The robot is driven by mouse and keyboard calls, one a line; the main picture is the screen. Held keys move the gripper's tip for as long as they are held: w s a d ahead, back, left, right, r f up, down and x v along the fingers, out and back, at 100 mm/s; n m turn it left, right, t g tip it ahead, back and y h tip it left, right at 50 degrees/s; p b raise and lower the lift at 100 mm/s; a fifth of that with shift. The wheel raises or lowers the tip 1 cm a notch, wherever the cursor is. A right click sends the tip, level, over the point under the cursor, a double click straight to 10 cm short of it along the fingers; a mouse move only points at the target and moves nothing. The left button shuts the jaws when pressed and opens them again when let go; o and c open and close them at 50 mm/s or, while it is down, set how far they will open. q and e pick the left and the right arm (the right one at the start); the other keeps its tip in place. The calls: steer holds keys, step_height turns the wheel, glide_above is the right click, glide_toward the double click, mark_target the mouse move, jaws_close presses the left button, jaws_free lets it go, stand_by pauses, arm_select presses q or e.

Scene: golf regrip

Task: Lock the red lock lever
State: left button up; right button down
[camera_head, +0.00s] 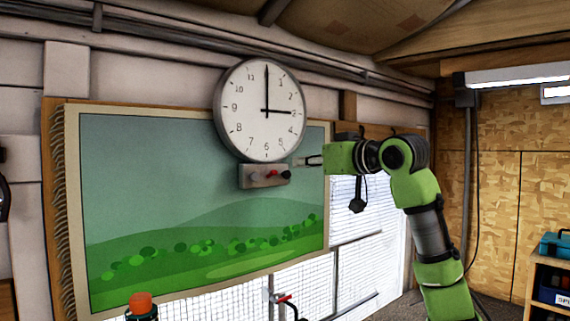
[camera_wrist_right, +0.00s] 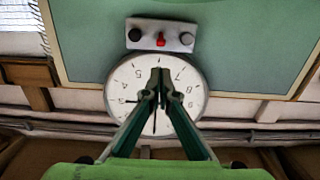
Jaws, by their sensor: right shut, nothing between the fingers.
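A grey box (camera_head: 248,178) sits under the wall clock, with a small red lever or knob (camera_head: 272,174) between a grey knob and a black knob. In the right wrist view the box appears above the clock, with the red part (camera_wrist_right: 160,40) at its middle. A second red-handled part (camera_head: 283,298) is at the bottom of the head view, on a metal fitting. I cannot tell which is the lock lever, or its state. My right gripper (camera_head: 299,162) is shut and empty, just right of the box, apart from it in the picture. My left gripper is out of view.
The round clock (camera_head: 245,105) hangs over a green landscape banner (camera_head: 130,190). An orange-topped object (camera_head: 140,303) shows at the bottom left. A shelf with bins (camera_head: 555,285) stands at the right. Mesh-covered windows lie below the banner.

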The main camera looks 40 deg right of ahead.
mark_target(271, 174)
steer(key=w+p, duration=0.1)
steer(key=w, duration=0.2)
steer(key=w+p, duration=0.2)
steer(key=w, duration=0.1)
steer(key=w+d+f+p, duration=0.1)
steer(key=w, duration=0.3)
steer(key=shift+p, duration=0.4)
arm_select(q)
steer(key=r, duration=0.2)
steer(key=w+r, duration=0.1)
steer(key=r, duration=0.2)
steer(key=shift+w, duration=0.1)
arm_select(e)
steer(key=shift+f, duration=0.1)
